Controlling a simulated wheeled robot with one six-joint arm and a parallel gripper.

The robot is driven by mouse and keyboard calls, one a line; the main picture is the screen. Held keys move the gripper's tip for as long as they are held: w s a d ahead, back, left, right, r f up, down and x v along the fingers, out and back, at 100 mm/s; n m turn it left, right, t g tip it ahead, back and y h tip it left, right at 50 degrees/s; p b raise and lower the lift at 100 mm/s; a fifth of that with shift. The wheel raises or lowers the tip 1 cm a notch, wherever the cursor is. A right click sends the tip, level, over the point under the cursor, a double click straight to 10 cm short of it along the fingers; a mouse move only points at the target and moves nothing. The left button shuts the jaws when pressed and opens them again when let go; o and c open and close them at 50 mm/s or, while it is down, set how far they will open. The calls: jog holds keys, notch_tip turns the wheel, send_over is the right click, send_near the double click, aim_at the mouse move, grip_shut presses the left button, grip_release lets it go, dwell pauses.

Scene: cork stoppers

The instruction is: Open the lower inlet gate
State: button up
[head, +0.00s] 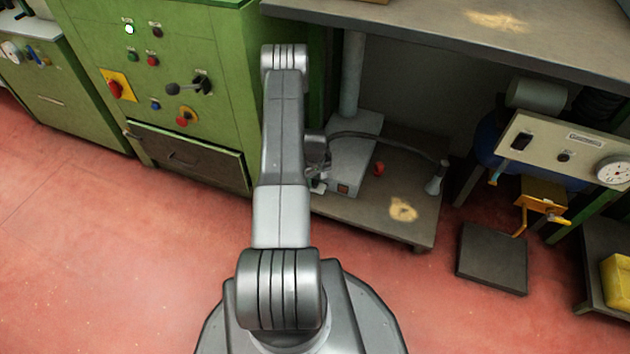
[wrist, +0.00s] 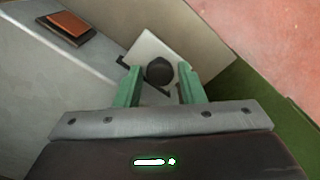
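In the wrist view a pale square plate (wrist: 150,47) carries a dark round knob (wrist: 159,71). It may be the lower inlet gate, but I see no label. My gripper (wrist: 160,75) has two green fingers, open, one on each side of the knob, with small gaps that seem to remain. In the head view the arm reaches toward the grey box (head: 352,160) on the low shelf, and my gripper is mostly hidden behind the arm. I cannot tell whether the plate is open or closed.
An orange switch (head: 343,188) sits on the grey box and also shows in the wrist view (wrist: 72,25). A hose (head: 400,139) runs to a nozzle (head: 435,182). The green cabinet (head: 215,120) stands left, the worktop (head: 430,30) hangs above. The red floor is clear at left.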

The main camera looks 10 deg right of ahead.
grip_shut()
jog(key=shift+s+a, duration=0.5)
jog(key=shift+s, duration=0.25)
jog(key=shift+s+a, duration=0.5)
jog(key=shift+s, duration=0.25)
jog(key=shift+s+a, duration=0.5)
jog(key=shift+s, duration=0.25)
grip_release()
jog(key=shift+r, duration=0.1)
notch_tip(320, 180, up, 14)
jog(key=p, duration=0.4)
jog(key=shift+f, duration=0.25)
notch_tip(320, 180, down, 14)
jog(key=b, duration=0.4)
jog(key=shift+w+d+r, duration=0.15)
jog(key=shift+w+d, duration=0.05)
jog(key=shift+w, duration=0.1)
